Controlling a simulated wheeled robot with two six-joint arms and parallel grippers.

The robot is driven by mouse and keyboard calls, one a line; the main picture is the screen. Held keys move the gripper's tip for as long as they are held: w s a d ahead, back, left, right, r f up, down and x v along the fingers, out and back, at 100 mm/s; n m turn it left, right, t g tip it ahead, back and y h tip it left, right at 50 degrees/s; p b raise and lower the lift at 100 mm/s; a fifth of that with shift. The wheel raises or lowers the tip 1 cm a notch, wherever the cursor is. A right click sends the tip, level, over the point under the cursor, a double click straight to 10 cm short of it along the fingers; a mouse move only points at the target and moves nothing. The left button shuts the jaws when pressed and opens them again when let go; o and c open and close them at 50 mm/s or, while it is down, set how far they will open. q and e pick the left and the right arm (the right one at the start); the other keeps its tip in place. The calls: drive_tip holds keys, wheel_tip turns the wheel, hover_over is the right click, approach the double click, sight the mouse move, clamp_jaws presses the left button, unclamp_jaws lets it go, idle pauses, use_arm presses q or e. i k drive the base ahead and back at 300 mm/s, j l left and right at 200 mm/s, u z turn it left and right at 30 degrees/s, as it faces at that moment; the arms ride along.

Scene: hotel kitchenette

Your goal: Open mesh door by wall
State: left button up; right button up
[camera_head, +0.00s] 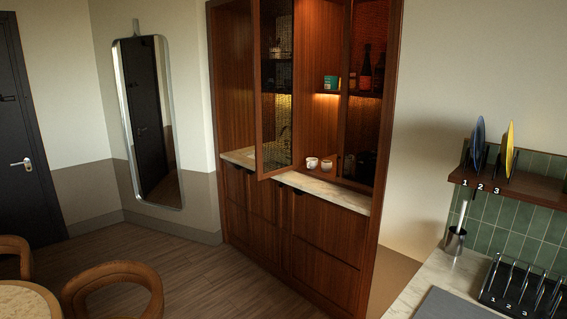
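A tall wooden cabinet (300,225) stands against the wall in the middle of the view. A mesh door (276,120) with a wooden frame hangs near its middle. Its lower edge juts out over the pale counter, so it looks swung out at an angle. A second mesh panel (366,110) covers the right part of the cabinet, near the bare wall, and looks closed or nearly so. Bottles and a shelf show dimly through it. Neither of my grippers is in view.
Cups (319,163) stand on the cabinet counter and a teal mug (331,82) on a lit shelf. Chairs (113,289) and a table are at the lower left. A kitchen counter (425,285) with racks is at the right. The wooden floor before the cabinet is clear.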

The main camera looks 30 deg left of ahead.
sight(347, 17)
drive_tip(key=i+j+u, duration=0.15)
drive_tip(key=u, duration=0.2)
drive_tip(key=i+j+u, duration=0.15)
drive_tip(key=u, duration=0.2)
drive_tip(key=i+u, duration=0.25)
drive_tip(key=u, duration=0.15)
drive_tip(key=i+j+u, duration=0.2)
drive_tip(key=i, duration=0.5)
drive_tip(key=i+z, duration=0.4)
drive_tip(key=i+j+z, duration=0.1)
drive_tip(key=i+z, duration=0.3)
drive_tip(key=i+j+z, duration=0.1)
drive_tip(key=i+z, duration=0.25)
drive_tip(key=i+j+z, duration=0.1)
drive_tip(key=i+z, duration=0.2)
drive_tip(key=i+j+z, duration=0.2)
drive_tip(key=z, duration=0.15)
